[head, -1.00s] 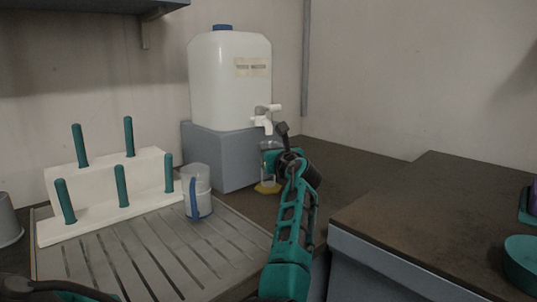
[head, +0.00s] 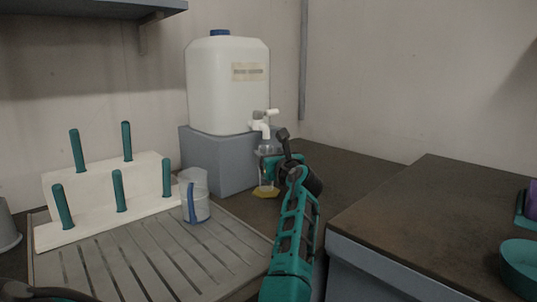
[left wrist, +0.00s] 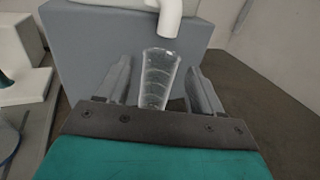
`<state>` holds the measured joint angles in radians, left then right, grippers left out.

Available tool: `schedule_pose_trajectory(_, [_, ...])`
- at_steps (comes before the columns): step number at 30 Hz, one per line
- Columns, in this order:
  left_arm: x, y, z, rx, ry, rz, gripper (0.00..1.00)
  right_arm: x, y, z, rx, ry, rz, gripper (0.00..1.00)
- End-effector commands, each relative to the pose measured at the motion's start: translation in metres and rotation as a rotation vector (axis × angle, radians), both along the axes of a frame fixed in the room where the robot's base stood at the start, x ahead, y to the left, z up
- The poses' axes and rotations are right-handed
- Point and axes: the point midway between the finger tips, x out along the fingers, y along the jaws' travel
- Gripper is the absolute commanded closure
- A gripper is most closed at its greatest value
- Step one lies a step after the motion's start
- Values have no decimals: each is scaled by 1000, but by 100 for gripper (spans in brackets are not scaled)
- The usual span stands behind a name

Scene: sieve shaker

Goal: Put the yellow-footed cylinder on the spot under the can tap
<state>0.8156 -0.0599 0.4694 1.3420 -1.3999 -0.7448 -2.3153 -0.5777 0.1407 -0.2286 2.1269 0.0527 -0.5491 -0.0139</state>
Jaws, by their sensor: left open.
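The clear cylinder (head: 268,178) stands upright on its yellow foot (head: 265,192) on the dark counter, in front of the grey block. The white can tap (head: 262,127) is just above it. In the left wrist view the cylinder's clear body (left wrist: 158,75) shows with its mouth below the tap spout (left wrist: 170,18). My left gripper (head: 268,163) is at the cylinder's height. In the left wrist view its fingers (left wrist: 160,85) are open, one on each side of the cylinder, with gaps visible. The foot and the spot beneath are hidden there. My right gripper is not in view.
The white can (head: 228,85) stands on a grey block (head: 222,165). A clear jug (head: 195,200) with a blue handle stands on the grooved draining board (head: 150,262), beside a white rack (head: 95,220) with teal pegs. A raised counter (head: 430,215) is at right.

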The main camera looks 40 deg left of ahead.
Motion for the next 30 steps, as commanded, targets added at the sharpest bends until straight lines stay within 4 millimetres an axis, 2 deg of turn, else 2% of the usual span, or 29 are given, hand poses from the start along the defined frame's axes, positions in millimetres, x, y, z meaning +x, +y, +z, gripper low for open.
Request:
schedule_pose_trajectory(3, [-11, -22, 2, 0, 1, -2, 34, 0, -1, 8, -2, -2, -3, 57])
schedule_pose_trajectory(9, [-31, -61, 2, -2, 1, -2, 34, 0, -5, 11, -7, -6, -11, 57])
schedule_pose_trajectory(15, [-44, -86, 1, 0, 1, -1, 34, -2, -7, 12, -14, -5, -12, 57])
schedule_pose_trajectory(20, [-49, -93, 1, 0, 1, 1, 34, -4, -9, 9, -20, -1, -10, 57])
schedule_pose_trajectory(30, [-49, -94, 1, 0, 0, 1, 34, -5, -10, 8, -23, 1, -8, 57])
